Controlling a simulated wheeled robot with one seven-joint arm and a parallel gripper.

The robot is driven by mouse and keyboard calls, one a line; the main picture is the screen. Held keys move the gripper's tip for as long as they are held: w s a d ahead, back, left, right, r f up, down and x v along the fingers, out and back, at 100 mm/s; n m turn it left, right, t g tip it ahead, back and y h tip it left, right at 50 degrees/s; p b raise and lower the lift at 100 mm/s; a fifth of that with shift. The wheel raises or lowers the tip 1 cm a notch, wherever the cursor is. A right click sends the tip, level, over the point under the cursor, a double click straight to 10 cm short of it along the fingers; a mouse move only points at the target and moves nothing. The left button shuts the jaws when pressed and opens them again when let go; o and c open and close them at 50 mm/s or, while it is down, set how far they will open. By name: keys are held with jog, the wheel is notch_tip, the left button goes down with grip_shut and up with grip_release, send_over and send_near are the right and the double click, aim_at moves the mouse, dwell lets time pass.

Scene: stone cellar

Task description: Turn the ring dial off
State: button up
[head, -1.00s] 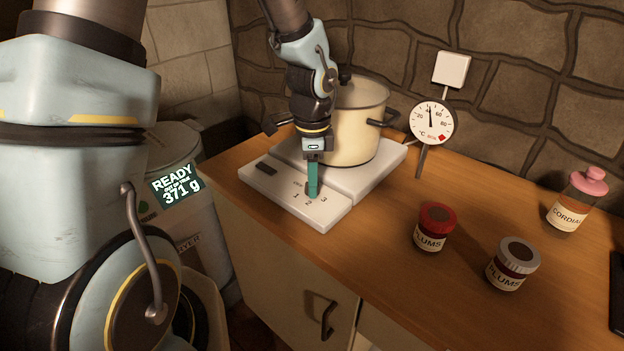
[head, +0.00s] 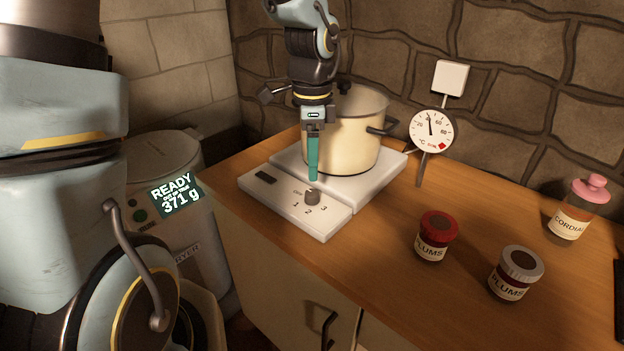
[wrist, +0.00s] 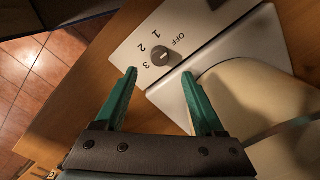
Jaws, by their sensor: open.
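The ring dial is a small dark grey knob (head: 312,198) on the white hob's front panel (head: 328,226), with OFF, 1, 2 and 3 printed around it. In the wrist view the knob (wrist: 161,54) stands just beyond and between my fingertips, with 3 and OFF on either side. I cannot tell which mark its pointer faces. My gripper (head: 313,180), with green fingers, points down just above the knob. In the wrist view my gripper (wrist: 159,73) is open with nothing between its fingers. A cream pot (head: 357,135) stands on the hob behind it.
A dial thermometer (head: 431,131) stands right of the pot. Two plum jars, red-lidded (head: 434,236) and grey-lidded (head: 515,273), and a cordial bottle (head: 577,208) stand on the wooden counter (head: 380,237). A bin-like appliance (head: 160,165) with a lit display is at left.

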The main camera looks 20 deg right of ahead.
jog(key=shift+r, duration=1.55)
jog(key=shift+a, duration=0.1)
jog(key=a+f+n+t, duration=0.1)
jog(key=a+f+n, duration=0.2)
jog(key=a+n, duration=1.7)
jog(key=a, duration=0.5)
jog(key=shift+w+a+t, duration=0.3)
jog(key=shift+w+a, duration=0.05)
jog(key=shift+w, duration=0.05)
dwell(0.4)
